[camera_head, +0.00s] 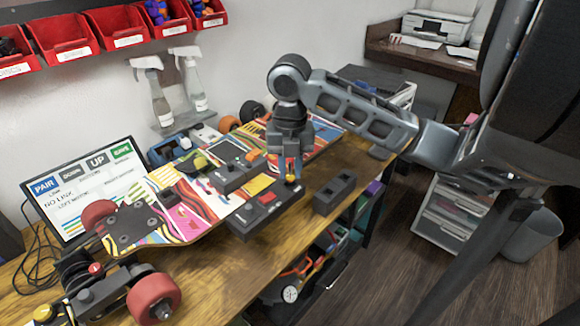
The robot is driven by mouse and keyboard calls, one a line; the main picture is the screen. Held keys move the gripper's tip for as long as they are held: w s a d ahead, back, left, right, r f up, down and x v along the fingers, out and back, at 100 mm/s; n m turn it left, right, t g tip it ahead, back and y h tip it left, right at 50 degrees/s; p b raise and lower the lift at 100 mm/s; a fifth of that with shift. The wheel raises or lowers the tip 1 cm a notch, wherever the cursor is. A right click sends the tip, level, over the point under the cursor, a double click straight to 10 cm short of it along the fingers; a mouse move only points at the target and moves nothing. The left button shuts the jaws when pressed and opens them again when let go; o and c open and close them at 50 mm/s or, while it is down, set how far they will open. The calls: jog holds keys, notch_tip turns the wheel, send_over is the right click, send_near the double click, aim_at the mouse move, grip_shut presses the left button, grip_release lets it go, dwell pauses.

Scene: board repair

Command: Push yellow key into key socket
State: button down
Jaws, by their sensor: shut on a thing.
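The piece is at or just above the box's top right end. I cannot tell whether it touches the box. The key socket is not clearly visible; the gripper may cover it.
A colourful skateboard deck (180,232) lies behind and left of the box. A dark block with openings (334,194) stands close on the right. A screen (85,185), spray bottles (155,95) and red bins (65,38) are at the back. The bench's front edge is near.

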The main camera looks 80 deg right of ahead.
jog(key=shift+f+b, duration=1)
jog(key=shift+b, duration=0.4)
dwell(1.7)
jog(key=c, duration=0.6)
grip_release()
jog(key=shift+r+p, duration=0.8)
jog(key=shift+r, duration=0.8)
jog(key=shift+r+p, duration=1.95)
jog(key=shift+r, duration=1)
